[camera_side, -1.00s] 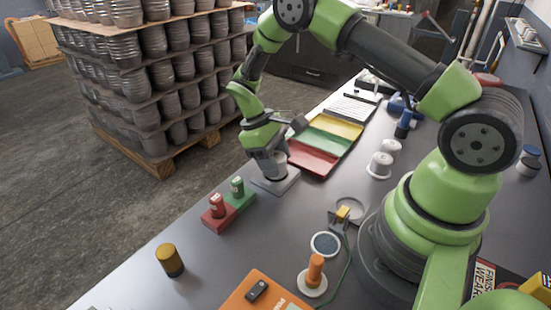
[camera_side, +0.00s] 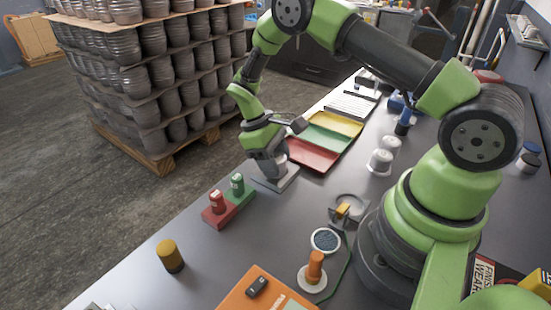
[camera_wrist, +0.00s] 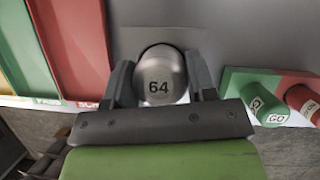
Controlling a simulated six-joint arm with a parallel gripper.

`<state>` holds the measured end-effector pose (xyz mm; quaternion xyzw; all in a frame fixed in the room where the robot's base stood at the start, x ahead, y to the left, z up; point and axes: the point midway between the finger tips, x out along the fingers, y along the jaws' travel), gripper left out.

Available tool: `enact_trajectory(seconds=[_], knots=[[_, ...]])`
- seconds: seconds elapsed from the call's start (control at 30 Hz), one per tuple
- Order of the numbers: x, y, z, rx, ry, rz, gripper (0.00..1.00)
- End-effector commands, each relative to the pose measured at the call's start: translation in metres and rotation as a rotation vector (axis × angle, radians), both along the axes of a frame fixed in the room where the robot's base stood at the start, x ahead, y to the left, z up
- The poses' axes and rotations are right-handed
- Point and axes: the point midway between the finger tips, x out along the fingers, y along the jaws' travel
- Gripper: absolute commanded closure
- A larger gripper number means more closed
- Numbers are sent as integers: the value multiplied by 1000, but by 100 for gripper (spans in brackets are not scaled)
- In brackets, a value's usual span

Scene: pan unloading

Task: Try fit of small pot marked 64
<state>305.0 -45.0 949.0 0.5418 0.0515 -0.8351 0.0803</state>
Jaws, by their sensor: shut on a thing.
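The small pot marked 64 (camera_wrist: 160,74) is a grey metal piece, seen end-on between the two fingers in the wrist view. My gripper (camera_wrist: 161,84) is shut on it, one finger on each side. In the side view my gripper (camera_side: 270,168) points down over a grey square plate (camera_side: 290,181) at the middle of the bench. The pot is mostly hidden there by the gripper. A dark rim shows around the pot's upper edge in the wrist view; I cannot tell how deep the pot sits in the plate.
Red (camera_side: 312,155), green (camera_side: 325,139) and yellow (camera_side: 341,123) trays lie just beyond the plate. A red and green block with go and no-go plugs (camera_side: 229,207) stands nearer. White round parts (camera_side: 380,162) stand to the right. Clear bench lies between the plate and the ring stand (camera_side: 350,207).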

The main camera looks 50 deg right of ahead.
Motion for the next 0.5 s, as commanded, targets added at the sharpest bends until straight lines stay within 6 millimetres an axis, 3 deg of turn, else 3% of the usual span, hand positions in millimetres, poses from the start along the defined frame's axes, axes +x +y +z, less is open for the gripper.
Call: enact_trajectory(seconds=[0.33, 0.37, 0.47, 0.5], knots=[[0, 0, 0, 0, 0, 1, 74], [0, 0, 0, 0, 0, 1, 44], [0, 0, 0, 0, 0, 1, 21], [0, 0, 0, 0, 0, 1, 19]])
